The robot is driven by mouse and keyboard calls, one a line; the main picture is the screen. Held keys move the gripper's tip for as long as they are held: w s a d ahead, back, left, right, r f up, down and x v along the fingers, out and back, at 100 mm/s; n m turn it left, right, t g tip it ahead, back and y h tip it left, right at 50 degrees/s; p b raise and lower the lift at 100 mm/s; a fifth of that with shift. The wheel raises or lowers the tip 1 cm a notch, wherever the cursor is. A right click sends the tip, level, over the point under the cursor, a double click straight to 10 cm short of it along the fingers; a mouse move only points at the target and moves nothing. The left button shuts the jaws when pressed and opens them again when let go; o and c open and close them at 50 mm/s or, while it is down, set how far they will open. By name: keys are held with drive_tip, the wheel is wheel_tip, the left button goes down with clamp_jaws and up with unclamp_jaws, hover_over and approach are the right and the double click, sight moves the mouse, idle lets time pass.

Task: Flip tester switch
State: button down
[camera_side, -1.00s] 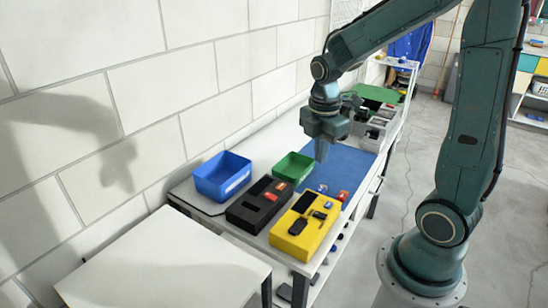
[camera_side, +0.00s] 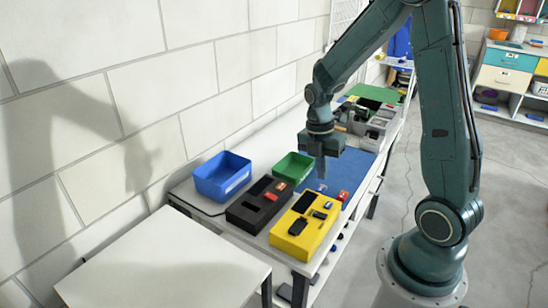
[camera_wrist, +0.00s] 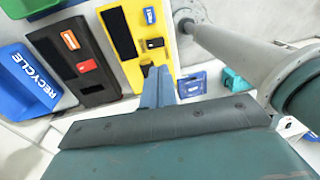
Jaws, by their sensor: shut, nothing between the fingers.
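A yellow box (camera_side: 290,243) stands near the front of the bench in the side view, with a dark panel, a small black part, a blue item and a larger black part on top. It also shows in the wrist view (camera_wrist: 131,72). I cannot tell for sure which part is the tester switch. My gripper (camera_side: 321,174) is shut and empty, above the blue mat beyond the yellow box. Its fingertips (camera_wrist: 157,70) overlap the yellow box's edge in the wrist view.
A blue bin (camera_side: 222,177) and a green bin (camera_side: 294,166) stand behind the boxes. A blue mat (camera_side: 352,164) holds a red item (camera_side: 343,195). A white table (camera_side: 165,268) stands in front, and the wall (camera_side: 100,170) runs along the left.

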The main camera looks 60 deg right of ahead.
sight(324, 215)
drive_tip(key=f, duration=0.4)
drive_tip(key=s+f, duration=0.1)
drive_tip(key=f, duration=0.7)
drive_tip(key=shift+s+f, duration=0.1)
drive_tip(key=shift+s, duration=0.25)
